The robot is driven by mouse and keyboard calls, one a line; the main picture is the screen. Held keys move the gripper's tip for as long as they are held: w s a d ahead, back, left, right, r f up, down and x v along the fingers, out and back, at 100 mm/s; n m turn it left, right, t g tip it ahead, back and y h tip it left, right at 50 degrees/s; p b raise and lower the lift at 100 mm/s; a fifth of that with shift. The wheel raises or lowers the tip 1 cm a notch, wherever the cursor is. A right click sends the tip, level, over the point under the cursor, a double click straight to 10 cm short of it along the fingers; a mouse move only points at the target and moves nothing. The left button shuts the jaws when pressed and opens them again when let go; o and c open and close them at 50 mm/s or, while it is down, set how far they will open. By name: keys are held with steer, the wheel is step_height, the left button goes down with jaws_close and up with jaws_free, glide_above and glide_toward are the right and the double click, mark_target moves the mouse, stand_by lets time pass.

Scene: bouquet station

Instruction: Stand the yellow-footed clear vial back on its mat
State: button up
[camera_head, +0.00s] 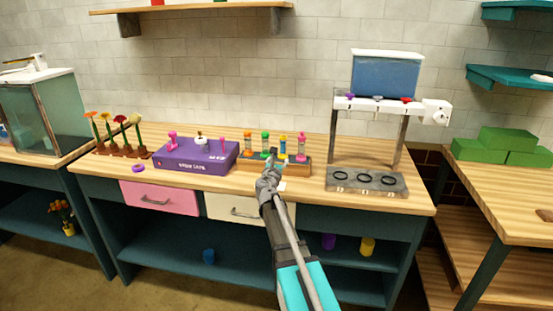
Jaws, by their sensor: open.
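My gripper (272,163) is over the front of the bench, in front of a wooden rack (302,169), and covers part of it. Its jaws are open, though the fingers are small in this view. Several small coloured vials stand upright in the rack, including a green one (265,143), a pink one (301,147) and one with yellow and blue parts (283,148). I cannot tell whether that one is the yellow-footed clear vial.
A purple box (196,161) with small items on top stands left of the rack. A grey tray with black rings (367,181) sits right, under a stand with a blue tank (386,78). Flowers in a holder (120,136) stand far left. Bare bench top lies in front.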

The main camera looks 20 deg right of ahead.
steer(key=shift+s+a, duration=0.1)
steer(key=shift+s, duration=0.1)
stand_by(0.6)
steer(key=s+a+f+m+g+y, duration=0.1)
steer(key=s+a+f+m+g, duration=0.2)
steer(key=s+f+m+g, duration=0.45)
steer(key=s+a+f+m+g+y, duration=0.25)
steer(key=s+f+m, duration=0.25)
steer(key=s+m, duration=0.55)
steer(key=s+a+f+m+g+y, duration=0.2)
steer(key=s+a+f+m+y, duration=0.1)
steer(key=s+a+m, duration=0.2)
steer(key=s+a+f+m+g+y, duration=0.2)
steer(key=s+a+m, duration=0.4)
steer(key=s+a, duration=0.3)
steer(key=shift+a+f+g+y, duration=0.4)
steer(key=shift+a+f+y, duration=0.15)
steer(key=shift+a+y, duration=0.5)
